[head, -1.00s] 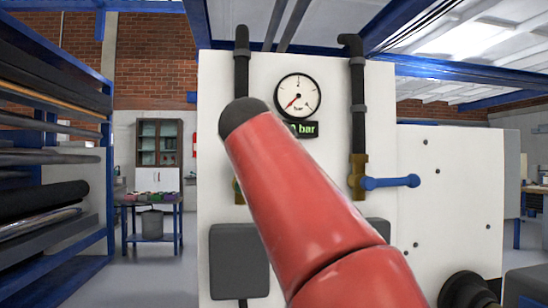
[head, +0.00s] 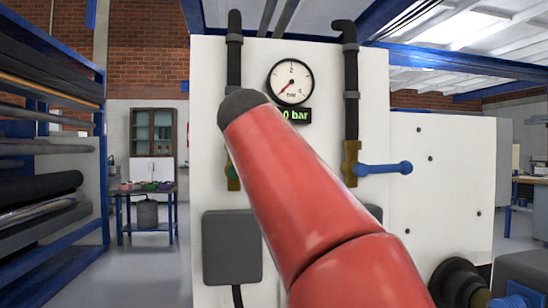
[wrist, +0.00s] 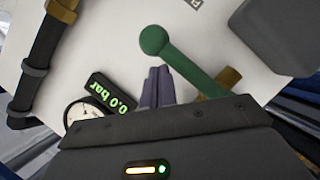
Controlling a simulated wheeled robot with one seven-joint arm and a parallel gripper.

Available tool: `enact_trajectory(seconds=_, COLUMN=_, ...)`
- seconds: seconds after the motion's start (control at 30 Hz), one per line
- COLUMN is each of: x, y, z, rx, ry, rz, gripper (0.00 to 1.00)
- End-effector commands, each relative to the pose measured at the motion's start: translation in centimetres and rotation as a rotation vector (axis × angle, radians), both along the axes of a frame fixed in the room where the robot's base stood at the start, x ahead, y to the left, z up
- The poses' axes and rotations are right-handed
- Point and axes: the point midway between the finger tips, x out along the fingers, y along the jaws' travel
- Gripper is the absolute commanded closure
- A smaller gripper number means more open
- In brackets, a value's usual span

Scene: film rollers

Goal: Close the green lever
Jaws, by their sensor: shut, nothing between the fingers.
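The green lever (wrist: 190,68) shows in the wrist view as a rod with a ball at its end, running down right to a brass valve (wrist: 229,77). In the head view my red arm hides most of it; only a sliver of green (head: 229,168) shows by the left brass valve (head: 233,184). My gripper (wrist: 158,73) is shut and empty, its fingertips close beside the lever's rod, just below the ball in the picture. I cannot tell whether they touch it. The gripper is hidden in the head view.
A blue lever (head: 384,168) sticks out to the right from the right-hand pipe. A round gauge (head: 291,82) and a display (head: 296,115) reading about 0.0 bar sit between the pipes. A grey box (head: 232,247) is on the panel below. A rack of rolls (head: 40,205) stands at left.

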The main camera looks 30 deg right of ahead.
Motion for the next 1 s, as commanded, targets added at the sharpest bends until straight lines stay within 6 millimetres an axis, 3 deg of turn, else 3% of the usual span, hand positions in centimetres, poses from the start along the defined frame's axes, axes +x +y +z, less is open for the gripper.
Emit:
enact_trajectory(seconds=0.17, x=-0.9, y=0.9, z=0.3, rx=0.001, ry=-0.002, rz=0.003, gripper=1.0)
enact_trajectory(seconds=0.53, x=-5.0, y=4.6, z=1.9, rx=0.0, ry=0.0, rz=0.0, gripper=1.0)
enact_trajectory(seconds=1.0, x=-5.5, y=5.1, z=2.1, rx=0.0, ry=0.0, rz=0.0, gripper=1.0)
